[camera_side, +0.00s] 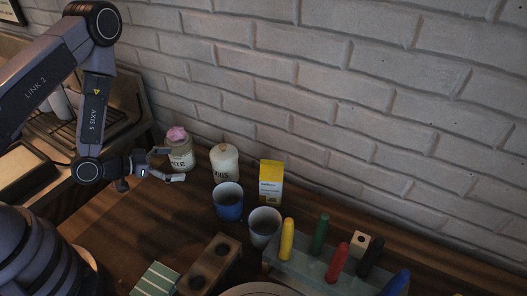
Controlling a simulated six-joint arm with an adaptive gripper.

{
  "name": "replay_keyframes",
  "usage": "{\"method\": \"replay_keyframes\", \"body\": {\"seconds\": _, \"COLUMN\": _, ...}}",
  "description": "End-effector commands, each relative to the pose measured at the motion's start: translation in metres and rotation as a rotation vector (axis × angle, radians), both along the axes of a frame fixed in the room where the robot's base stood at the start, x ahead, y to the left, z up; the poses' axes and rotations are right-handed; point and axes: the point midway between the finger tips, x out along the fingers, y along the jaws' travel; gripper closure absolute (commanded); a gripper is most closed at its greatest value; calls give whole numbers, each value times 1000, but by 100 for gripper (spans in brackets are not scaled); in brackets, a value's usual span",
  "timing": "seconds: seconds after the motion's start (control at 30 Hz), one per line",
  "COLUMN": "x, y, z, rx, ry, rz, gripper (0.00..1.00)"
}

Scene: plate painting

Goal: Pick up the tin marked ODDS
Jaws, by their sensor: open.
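A pale, round tin (224,160) stands upright near the wall, left of the yellow box. A second pale jar (181,158) with something pink on top stands just behind my gripper's fingers. Its lettering looks like it ends in TE. I cannot tell whether a finger touches this jar.
A blue cup (229,208) and a grey-white cup (264,230) stand in front of the tin. A yellow and white box (271,182) is at its right. A rack (312,271) holds several coloured markers. A wooden block with holes (210,266) lies in front. The wood at left is clear.

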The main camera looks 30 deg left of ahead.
Motion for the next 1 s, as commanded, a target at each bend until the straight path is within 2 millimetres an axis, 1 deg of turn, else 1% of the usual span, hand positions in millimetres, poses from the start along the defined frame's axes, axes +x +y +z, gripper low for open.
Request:
{"method": "replay_keyframes", "body": {"seconds": 0.07, "x": 8, "y": -6, "z": -4, "rx": -1, "ry": -6, "rz": -4, "gripper": 0}}
{"method": "replay_keyframes", "body": {"seconds": 0.3, "x": 48, "y": -28, "z": -22, "rx": -1, "ry": -8, "rz": -3, "gripper": 0}}
{"method": "replay_keyframes", "body": {"seconds": 0.4, "x": 59, "y": -34, "z": -28, "rx": -1, "ry": -4, "rz": -2, "gripper": 0}}
{"method": "replay_keyframes", "body": {"seconds": 0.63, "x": 72, "y": -43, "z": -36, "rx": -1, "ry": -2, "rz": -1, "gripper": 0}}
{"method": "replay_keyframes", "body": {"seconds": 0.8, "x": 90, "y": -59, "z": -47, "rx": -2, "ry": -5, "rz": -1, "gripper": 0}}
{"method": "replay_keyframes", "body": {"seconds": 0.9, "x": 100, "y": -63, "z": -52, "rx": -2, "ry": -4, "rz": 0, "gripper": 0}}
{"method": "replay_keyframes", "body": {"seconds": 1.0, "x": 105, "y": -66, "z": -54, "rx": -2, "ry": -2, "rz": 0, "gripper": 0}}
